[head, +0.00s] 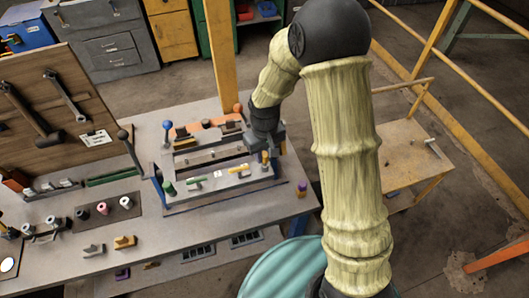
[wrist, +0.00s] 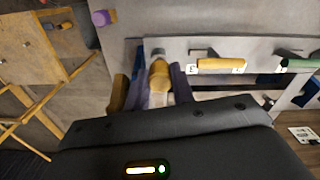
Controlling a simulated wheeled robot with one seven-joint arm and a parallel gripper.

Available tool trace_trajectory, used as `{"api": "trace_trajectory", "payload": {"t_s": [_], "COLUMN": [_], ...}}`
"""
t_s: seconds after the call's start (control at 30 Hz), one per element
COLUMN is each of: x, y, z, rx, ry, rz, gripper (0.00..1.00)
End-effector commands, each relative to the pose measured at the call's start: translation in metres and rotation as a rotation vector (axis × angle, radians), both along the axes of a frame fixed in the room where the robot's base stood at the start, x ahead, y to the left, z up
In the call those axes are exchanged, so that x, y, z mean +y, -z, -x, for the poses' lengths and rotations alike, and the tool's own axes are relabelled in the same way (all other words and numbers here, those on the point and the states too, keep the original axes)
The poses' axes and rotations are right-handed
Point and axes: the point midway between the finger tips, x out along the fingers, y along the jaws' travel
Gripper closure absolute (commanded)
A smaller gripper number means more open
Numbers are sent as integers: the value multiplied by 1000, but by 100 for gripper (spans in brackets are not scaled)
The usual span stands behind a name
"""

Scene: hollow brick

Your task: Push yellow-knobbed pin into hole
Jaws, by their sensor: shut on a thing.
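The yellow-knobbed pin (head: 265,157) is at the right end of the grey fixture (head: 225,180) on the bench. My gripper (head: 267,147) is shut on it from above. In the wrist view the yellow knob (wrist: 159,75) sits between my two fingers (wrist: 156,92), with a grey end against the edge of the fixture plate (wrist: 280,45). The hole is hidden, and I cannot tell how deep the pin sits.
A yellow handle (head: 238,169) lies on the fixture's front plate. A green knob (head: 168,188), a blue-knobbed pin (head: 167,126) and an orange knob (head: 238,108) stand around the fixture. A purple-topped piece (head: 301,188) stands right of it. A tool board (head: 55,110) rises at left.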

Motion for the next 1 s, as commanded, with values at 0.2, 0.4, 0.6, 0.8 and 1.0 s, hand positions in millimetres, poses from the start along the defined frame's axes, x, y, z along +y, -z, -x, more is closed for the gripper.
{"api": "trace_trajectory", "payload": {"t_s": [0.2, 0.4, 0.6, 0.8, 1.0], "x": [-1, -1, 0, 0, 0], "y": [4, 7, 10, 13, 16], "z": [0, 0, 0, 0, 0], "rx": [0, 0, 1, 1, 1], "ry": [2, 1, 0, 0, 0], "rz": [0, 0, 0, 0, 0], "gripper": [98, 98, 98, 98, 98]}}
